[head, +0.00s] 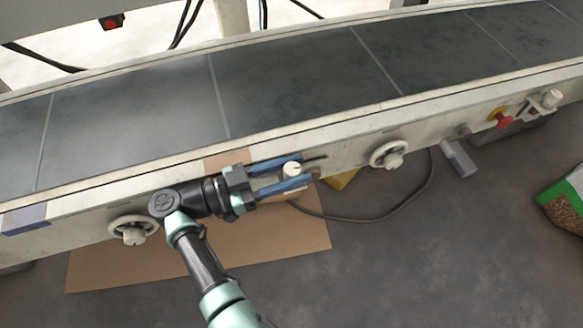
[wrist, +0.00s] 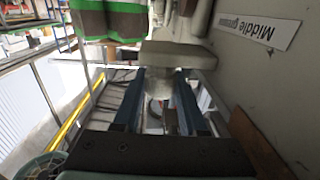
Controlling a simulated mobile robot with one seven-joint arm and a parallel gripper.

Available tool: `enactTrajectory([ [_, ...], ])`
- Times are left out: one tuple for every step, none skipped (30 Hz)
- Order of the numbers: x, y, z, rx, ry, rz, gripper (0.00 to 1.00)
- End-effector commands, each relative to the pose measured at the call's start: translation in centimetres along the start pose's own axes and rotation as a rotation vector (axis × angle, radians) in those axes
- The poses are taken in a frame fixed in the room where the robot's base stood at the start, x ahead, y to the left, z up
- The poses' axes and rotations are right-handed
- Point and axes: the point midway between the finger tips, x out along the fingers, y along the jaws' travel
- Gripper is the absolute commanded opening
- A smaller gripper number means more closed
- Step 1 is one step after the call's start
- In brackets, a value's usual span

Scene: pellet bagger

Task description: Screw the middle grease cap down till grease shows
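The middle grease cap (head: 291,168) is a small pale knob on the side of the conveyor. My gripper (head: 284,176) reaches it from the left in the head view, with one blue finger on each side. In the wrist view the cap (wrist: 159,84) sits between the fingertips of my gripper (wrist: 160,82), below a pale block. Gaps between fingers and cap are too small to judge, so I cannot tell whether they press on it. The label "Middle grease" (wrist: 245,33) shows upside down beside it. I can make out no grease; the cap's base is mostly hidden.
The grey conveyor belt (head: 300,75) runs behind its pale side rail. Handwheels sit left (head: 133,229) and right (head: 390,154) of my gripper. A red button (head: 504,120) is farther right. Cardboard (head: 290,228) and a cable (head: 400,207) lie on the floor below.

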Motion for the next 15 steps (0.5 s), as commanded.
enactTrajectory([
  [0.16, 0.03, 0.08, -0.001, -0.002, 0.002, 0.48],
  [0.15, 0.03, 0.07, -0.001, -0.001, 0.002, 0.54],
  [0.15, 0.03, 0.07, -0.001, -0.001, 0.002, 0.61],
  [0.14, 0.03, 0.06, 0.0, -0.001, 0.002, 0.67],
  [0.13, 0.03, 0.06, 0.0, -0.001, 0.002, 0.71],
  [0.12, 0.03, 0.05, 0.0, -0.001, 0.002, 0.71],
  [0.11, 0.03, 0.04, 0.0, -0.001, 0.001, 0.71],
  [0.11, 0.03, 0.04, 0.0, 0.0, 0.001, 0.71],
  [0.1, 0.03, 0.03, 0.0, 0.0, 0.001, 0.71],
  [0.09, 0.03, 0.03, 0.0, 0.0, 0.001, 0.71],
  [0.09, 0.03, 0.02, 0.0, 0.0, 0.001, 0.71],
  [0.08, 0.03, 0.02, 0.0, 0.0, 0.001, 0.71],
  [0.08, 0.03, 0.02, 0.0, 0.0, 0.001, 0.71],
  [0.08, 0.02, 0.02, 0.0, 0.0, 0.001, 0.71],
  [0.07, 0.02, 0.01, 0.0, 0.0, 0.001, 0.71],
])
